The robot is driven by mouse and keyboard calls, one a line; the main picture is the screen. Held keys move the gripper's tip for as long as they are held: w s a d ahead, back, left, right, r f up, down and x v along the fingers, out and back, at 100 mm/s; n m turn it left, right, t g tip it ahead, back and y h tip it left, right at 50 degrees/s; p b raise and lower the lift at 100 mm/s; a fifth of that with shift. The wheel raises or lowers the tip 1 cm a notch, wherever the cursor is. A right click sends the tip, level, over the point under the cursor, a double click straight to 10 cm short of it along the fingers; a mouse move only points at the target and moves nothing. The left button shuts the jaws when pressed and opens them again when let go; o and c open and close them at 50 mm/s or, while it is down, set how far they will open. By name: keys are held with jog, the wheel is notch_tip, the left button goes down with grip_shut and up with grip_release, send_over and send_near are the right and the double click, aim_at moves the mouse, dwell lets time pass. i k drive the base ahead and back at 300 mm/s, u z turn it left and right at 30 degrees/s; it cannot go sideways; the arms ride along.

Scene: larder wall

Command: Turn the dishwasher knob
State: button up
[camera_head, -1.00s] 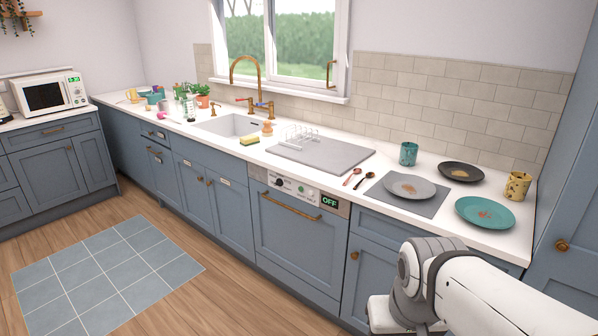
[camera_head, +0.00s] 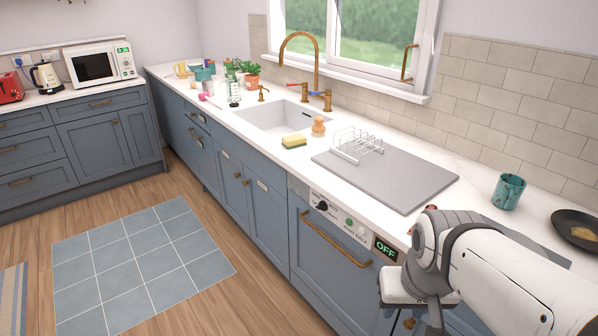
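The dishwasher (camera_head: 329,271) is built into the blue cabinets, with a brass bar handle across its door. Its black knob (camera_head: 321,206) sits at the left of the grey control panel (camera_head: 336,216). A green button and a display reading OFF (camera_head: 386,248) are further right on the panel. My white and grey arm comes in from the lower right and covers the cabinet right of the display. My gripper's fingertips cannot be made out, so its opening is unclear. Nothing of mine is seen touching the knob.
The counter above holds a dish rack (camera_head: 357,146), a grey draining board (camera_head: 392,172), a sponge (camera_head: 294,141) and a teal mug (camera_head: 508,191). A tiled blue mat (camera_head: 145,262) lies on the open floor at left.

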aim_at(323, 206)
jog(key=u, duration=0.6)
jog(key=i, duration=0.85)
jog(key=u, duration=0.65)
